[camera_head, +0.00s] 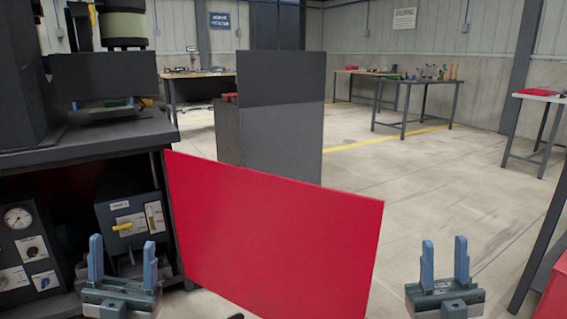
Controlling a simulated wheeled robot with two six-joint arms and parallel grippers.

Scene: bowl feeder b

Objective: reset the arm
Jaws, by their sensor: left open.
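My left gripper (123,262) is at the lower left of the head view, in front of the dark machine's lower panels. Its two blue fingers point up and stand apart, with nothing between them. My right gripper (444,262) is at the lower right, over the bare floor. Its blue fingers also point up and stand apart, and it is empty. Most of both arms is out of the picture.
A large red panel (275,235) stands between the grippers. Behind it is a grey bin (270,130). A dark machine (95,135) with a gauge fills the left. Workbenches (420,82) stand at the back. A dark post and red box (552,295) are at right. Floor behind is open.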

